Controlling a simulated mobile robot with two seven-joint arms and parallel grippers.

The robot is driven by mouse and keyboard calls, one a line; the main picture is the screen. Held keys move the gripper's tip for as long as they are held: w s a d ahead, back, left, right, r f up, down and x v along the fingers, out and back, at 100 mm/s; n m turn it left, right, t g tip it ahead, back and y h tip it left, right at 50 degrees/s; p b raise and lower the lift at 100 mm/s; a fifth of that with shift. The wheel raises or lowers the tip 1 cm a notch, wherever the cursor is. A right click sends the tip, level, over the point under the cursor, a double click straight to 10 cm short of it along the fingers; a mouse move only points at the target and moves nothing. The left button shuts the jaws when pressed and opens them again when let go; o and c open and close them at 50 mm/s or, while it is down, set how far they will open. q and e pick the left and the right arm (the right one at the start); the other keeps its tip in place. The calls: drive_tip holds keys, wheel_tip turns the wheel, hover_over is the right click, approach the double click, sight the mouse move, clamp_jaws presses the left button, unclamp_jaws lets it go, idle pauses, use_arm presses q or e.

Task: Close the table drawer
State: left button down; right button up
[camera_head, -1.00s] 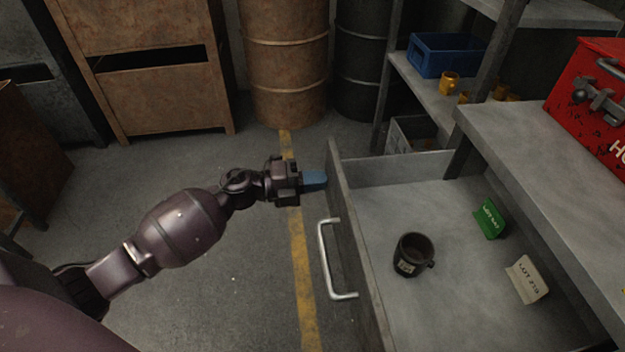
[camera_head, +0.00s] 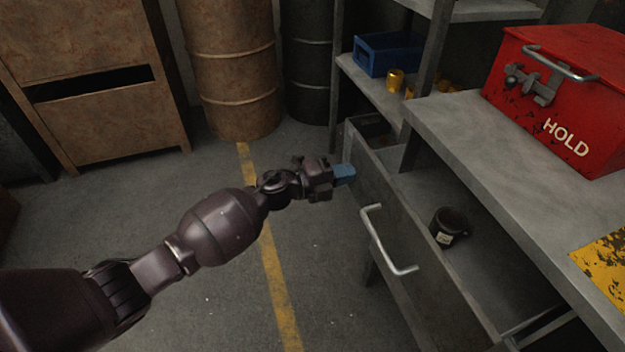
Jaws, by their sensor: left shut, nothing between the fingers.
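The grey table drawer (camera_head: 427,268) is partly open, sticking out to the left from under the grey tabletop (camera_head: 470,118). A light metal handle (camera_head: 386,243) is fixed on its front. A dark mug (camera_head: 448,228) stands upright inside it. My left gripper (camera_head: 345,174) is shut and empty, with its blue fingertips at the far end of the drawer front, above and left of the handle. They look in contact with the front or very close to it; I cannot tell which. My right gripper is not in view.
A red box marked HOLD (camera_head: 565,100) stands on the tabletop. Behind are a shelf with a blue crate (camera_head: 384,54), a rusty barrel (camera_head: 232,70) and a rusty cabinet (camera_head: 90,85). The floor left of the drawer is clear, with a yellow line (camera_head: 272,265).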

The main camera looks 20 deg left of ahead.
use_arm(q)
drive_tip(key=b+x, duration=0.1)
drive_tip(key=x, duration=0.7)
drive_tip(key=shift+w+d+f, duration=0.15)
drive_tip(key=shift+d, duration=0.05)
drive_tip(key=shift+w+d, duration=0.2)
drive_tip(key=shift+d, duration=0.1)
drive_tip(key=shift+a, duration=0.1)
